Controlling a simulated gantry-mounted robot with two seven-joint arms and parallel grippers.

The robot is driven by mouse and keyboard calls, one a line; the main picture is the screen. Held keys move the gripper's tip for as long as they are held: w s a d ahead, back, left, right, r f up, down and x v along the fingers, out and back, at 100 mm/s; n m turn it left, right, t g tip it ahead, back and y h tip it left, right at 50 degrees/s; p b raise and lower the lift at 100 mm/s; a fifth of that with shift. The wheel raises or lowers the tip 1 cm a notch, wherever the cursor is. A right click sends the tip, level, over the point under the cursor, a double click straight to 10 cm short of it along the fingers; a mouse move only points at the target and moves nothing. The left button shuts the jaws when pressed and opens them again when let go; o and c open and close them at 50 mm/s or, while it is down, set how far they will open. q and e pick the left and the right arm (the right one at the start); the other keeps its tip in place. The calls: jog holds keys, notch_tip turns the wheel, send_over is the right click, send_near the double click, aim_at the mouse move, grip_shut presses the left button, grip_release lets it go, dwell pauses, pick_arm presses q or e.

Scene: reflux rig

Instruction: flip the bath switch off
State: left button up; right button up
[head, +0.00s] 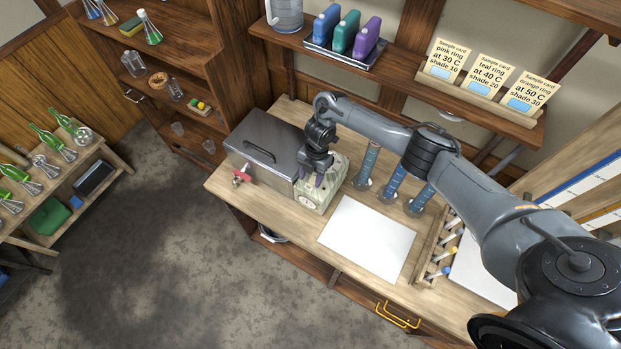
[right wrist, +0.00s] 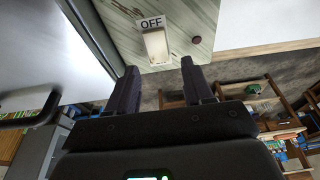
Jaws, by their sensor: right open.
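The metal bath (head: 262,143) stands on the wooden bench with its lid on. Against its right side is a pale green control box (head: 309,204). In the right wrist view, the box face (right wrist: 182,15) carries a white switch (right wrist: 156,45), a label reading OFF (right wrist: 152,22) and a small dark red round spot (right wrist: 197,40). My right gripper (head: 319,179) is over the control box, fingers pointing down. In the right wrist view its open, empty fingers (right wrist: 159,78) flank the line to the switch; contact cannot be told. The switch is hidden in the head view. My left gripper is out of view.
A white sheet (head: 367,238) lies on the bench right of the box. Several blue-filled glass columns (head: 391,183) stand behind it, close to my right arm. A rack of vials (head: 438,251) is farther right. A red tap (head: 241,179) sticks out from the bath's front.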

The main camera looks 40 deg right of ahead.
aim_at(315, 177)
jog(key=p+v, duration=0.2)
jog(key=v, duration=0.7)
jog(key=shift+r, duration=0.25)
jog(key=shift+d, duration=0.1)
